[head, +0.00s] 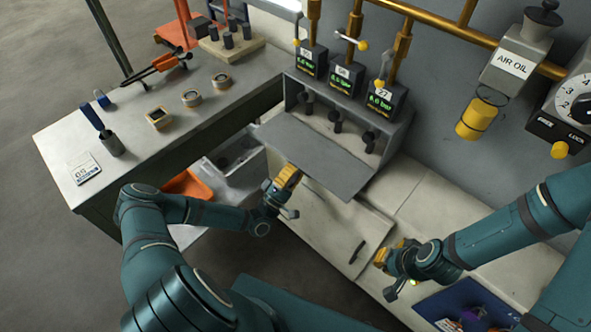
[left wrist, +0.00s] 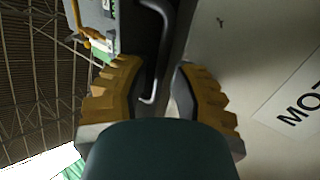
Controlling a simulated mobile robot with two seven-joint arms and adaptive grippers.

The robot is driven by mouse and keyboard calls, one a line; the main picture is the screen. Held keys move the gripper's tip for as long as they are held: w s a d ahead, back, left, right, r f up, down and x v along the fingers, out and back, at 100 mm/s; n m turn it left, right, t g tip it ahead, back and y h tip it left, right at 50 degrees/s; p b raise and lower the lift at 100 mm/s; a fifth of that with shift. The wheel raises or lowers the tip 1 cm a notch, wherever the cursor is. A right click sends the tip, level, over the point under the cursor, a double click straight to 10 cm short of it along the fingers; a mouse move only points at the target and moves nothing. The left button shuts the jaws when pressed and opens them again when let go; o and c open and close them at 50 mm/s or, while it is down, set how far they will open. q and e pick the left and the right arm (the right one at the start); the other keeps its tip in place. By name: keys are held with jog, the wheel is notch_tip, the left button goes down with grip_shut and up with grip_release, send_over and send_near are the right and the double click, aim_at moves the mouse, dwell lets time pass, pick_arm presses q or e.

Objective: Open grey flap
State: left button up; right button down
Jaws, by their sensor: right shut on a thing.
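The grey flap (head: 315,155) hangs out, sloping, from the front of the grey valve box (head: 395,135). My left gripper (head: 284,180) is at the flap's lower left edge in the head view. In the left wrist view my left gripper (left wrist: 160,98) has its yellow fingers apart, with a dark panel edge and a bent grey handle (left wrist: 158,50) between or just beyond them. I cannot tell whether they touch. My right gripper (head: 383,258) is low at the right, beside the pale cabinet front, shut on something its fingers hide.
The box holds several dark knobs under three pressure displays (head: 346,78). A workbench (head: 130,150) with tools stands at the left. A dark handle (head: 357,252) is on the pale panel below. A blue tray (head: 440,308) lies at the lower right.

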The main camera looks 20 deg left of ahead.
aim_at(294, 164)
pick_arm(q)
grip_shut()
jog(key=shift+r, duration=0.15)
notch_tip(294, 164, up, 4)
jog(key=g+p, duration=0.1)
jog(key=g+y+p, duration=0.1)
jog(key=p, duration=0.1)
jog(key=shift+s+f, duration=0.15)
jog(key=shift+f, duration=0.1)
jog(key=shift+r+g+p, duration=0.35)
jog(key=shift+g+p, duration=0.25)
jog(key=shift+p, duration=0.1)
jog(key=shift+f, duration=0.1)
